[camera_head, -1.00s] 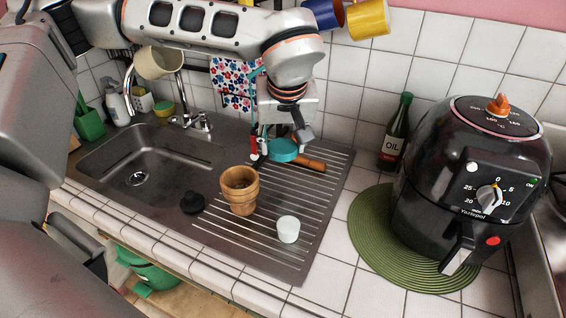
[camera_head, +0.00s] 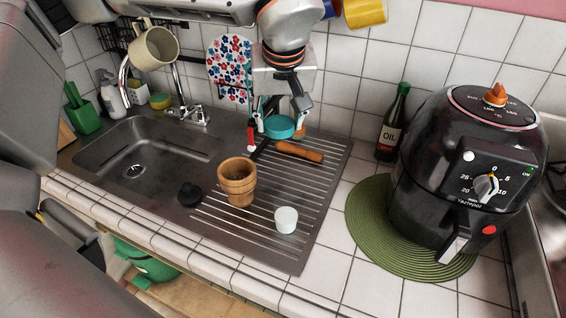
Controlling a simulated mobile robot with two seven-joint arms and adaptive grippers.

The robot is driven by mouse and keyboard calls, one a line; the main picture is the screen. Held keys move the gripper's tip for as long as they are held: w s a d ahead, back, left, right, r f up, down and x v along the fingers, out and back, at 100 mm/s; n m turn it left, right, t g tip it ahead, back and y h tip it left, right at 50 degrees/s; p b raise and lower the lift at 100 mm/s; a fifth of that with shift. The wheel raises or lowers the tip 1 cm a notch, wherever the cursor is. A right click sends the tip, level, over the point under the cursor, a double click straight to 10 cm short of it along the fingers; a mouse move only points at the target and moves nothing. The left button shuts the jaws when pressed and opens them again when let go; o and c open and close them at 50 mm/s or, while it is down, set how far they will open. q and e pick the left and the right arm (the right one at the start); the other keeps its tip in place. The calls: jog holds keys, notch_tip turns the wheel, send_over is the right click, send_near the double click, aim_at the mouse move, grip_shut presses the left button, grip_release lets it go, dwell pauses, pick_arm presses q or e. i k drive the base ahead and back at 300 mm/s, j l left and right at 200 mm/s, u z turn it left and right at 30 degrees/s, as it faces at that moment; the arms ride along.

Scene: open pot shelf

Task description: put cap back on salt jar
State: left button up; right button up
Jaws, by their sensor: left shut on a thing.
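My left gripper (camera_head: 279,117) comes down from the top over the back of the ribbed drainboard. Its fingers are shut on a round teal cap (camera_head: 280,126), held near the tiled wall, behind the wooden handle in the picture. A wooden pot-shaped jar (camera_head: 237,182) stands upright and open-topped on the drainboard, in front of and left of the gripper. A small white cup-like jar (camera_head: 286,220) stands to its right. I cannot tell for sure which one is the salt jar. My right gripper is not in view.
A wooden handle (camera_head: 300,152) lies on the drainboard below the gripper. A black plug-like piece (camera_head: 190,194) sits by the sink (camera_head: 135,170).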

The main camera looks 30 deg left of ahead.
aim_at(285, 205)
jog(key=k, duration=0.5)
jog(key=k+j, duration=0.25)
jog(key=j, duration=0.15)
jog(key=k+j+u, duration=0.1)
jog(key=k+j, duration=0.15)
jog(key=j, duration=0.1)
